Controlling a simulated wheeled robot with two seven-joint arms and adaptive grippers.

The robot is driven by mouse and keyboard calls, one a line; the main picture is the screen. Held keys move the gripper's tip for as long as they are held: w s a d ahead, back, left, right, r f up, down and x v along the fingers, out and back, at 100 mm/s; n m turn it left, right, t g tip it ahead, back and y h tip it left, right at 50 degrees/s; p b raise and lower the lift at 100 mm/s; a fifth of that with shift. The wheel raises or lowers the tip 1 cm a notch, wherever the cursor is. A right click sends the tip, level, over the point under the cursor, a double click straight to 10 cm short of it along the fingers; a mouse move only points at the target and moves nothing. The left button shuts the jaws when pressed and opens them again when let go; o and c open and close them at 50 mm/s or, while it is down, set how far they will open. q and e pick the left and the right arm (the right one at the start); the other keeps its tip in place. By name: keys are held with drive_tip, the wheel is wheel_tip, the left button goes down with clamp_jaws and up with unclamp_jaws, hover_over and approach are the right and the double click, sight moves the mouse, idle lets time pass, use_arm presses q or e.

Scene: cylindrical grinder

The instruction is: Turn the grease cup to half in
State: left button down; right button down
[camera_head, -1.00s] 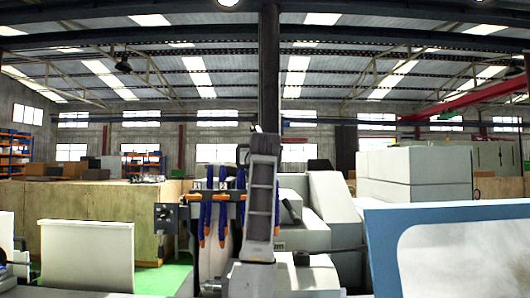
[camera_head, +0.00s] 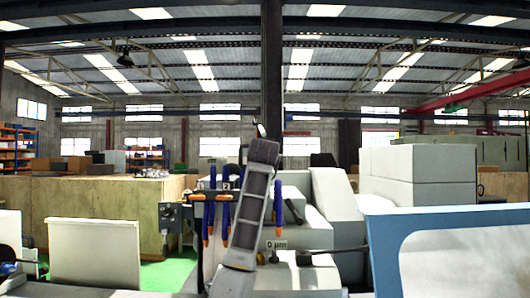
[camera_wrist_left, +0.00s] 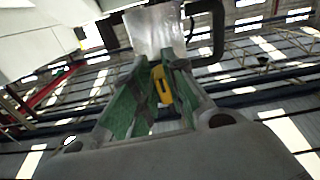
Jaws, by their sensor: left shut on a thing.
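In the left wrist view my left gripper (camera_wrist_left: 158,68) has green-lined fingers closing in towards a small yellow piece (camera_wrist_left: 162,88), which seems to be the grease cup. It is shut on this piece. A pale metal cylinder (camera_wrist_left: 155,28) stands just beyond the fingertips, and I cannot tell whether they touch it. The cup's markings and turn angle cannot be read. In the head view a grey arm link of mine stands in front of the machine, and the gripper and cup cannot be made out. My right gripper is in neither view.
Blue-and-orange hoses (camera_head: 226,210) hang beside the arm link. Pale machine housings (camera_head: 330,210) stand to the right, and a large blue-framed panel (camera_head: 440,250) fills the right front. A light panel (camera_head: 95,252) stands at the left front, with green floor behind it.

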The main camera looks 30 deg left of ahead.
use_arm(q)
drive_tip(key=shift+f+m, duration=0.2)
drive_tip(key=shift+m, duration=0.3)
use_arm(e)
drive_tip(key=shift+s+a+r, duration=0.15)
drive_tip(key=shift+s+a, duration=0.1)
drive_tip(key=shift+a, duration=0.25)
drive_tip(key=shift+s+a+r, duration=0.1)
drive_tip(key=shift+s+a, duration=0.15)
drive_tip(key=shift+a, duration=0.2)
use_arm(q)
drive_tip(key=c, duration=1.4)
unclamp_jaws()
drive_tip(key=shift+a, duration=0.1)
drive_tip(key=shift+c, duration=0.2)
drive_tip(key=v, duration=1.2)
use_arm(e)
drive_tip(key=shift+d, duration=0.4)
use_arm(q)
drive_tip(key=shift+s, duration=0.1)
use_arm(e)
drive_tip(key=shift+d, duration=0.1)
